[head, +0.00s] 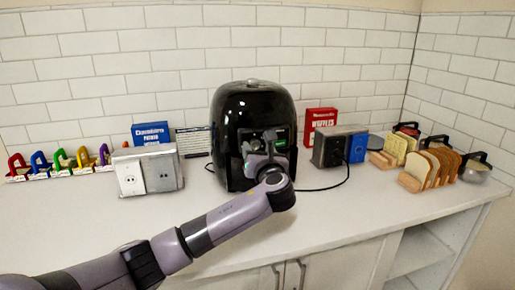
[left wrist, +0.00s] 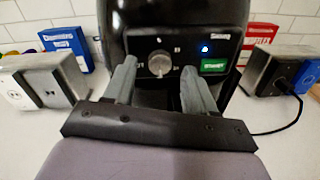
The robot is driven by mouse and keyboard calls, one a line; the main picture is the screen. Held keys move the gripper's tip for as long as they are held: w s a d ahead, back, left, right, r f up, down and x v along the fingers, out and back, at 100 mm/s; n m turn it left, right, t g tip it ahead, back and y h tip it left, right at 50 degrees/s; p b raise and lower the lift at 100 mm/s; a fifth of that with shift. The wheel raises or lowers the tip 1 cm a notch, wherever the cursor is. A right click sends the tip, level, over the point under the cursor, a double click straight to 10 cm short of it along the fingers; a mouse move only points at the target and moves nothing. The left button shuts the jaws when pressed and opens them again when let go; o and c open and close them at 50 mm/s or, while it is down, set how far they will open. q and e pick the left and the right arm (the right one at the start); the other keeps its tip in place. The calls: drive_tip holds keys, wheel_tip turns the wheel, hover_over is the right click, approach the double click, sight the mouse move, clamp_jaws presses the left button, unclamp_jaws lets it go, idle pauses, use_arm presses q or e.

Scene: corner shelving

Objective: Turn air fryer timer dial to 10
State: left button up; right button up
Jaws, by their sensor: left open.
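The air fryer (head: 240,105) is a black, rounded appliance on the counter against the tiled wall. Its timer dial (left wrist: 159,63) is a round silver knob on the front panel, with small marks around it that are too blurred to read fully. In the left wrist view a blue light and a green button (left wrist: 213,66) show right of the dial. My left gripper (left wrist: 155,82) is open in front of the panel, one finger on each side of the dial, and I see no clear contact. In the head view my left gripper (head: 262,148) hides the dial. My right gripper is not in view.
A metal outlet box (head: 147,172) stands left of the fryer and another box (head: 330,148) right of it, with a black cord on the counter. Blue (head: 150,133) and red (head: 319,120) boxes stand behind. Bread racks (head: 432,168) are at the right. The front counter is clear.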

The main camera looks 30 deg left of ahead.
use_arm(q)
drive_tip(key=shift+w+a, duration=0.35)
drive_tip(key=shift+a, duration=0.05)
clamp_jaws()
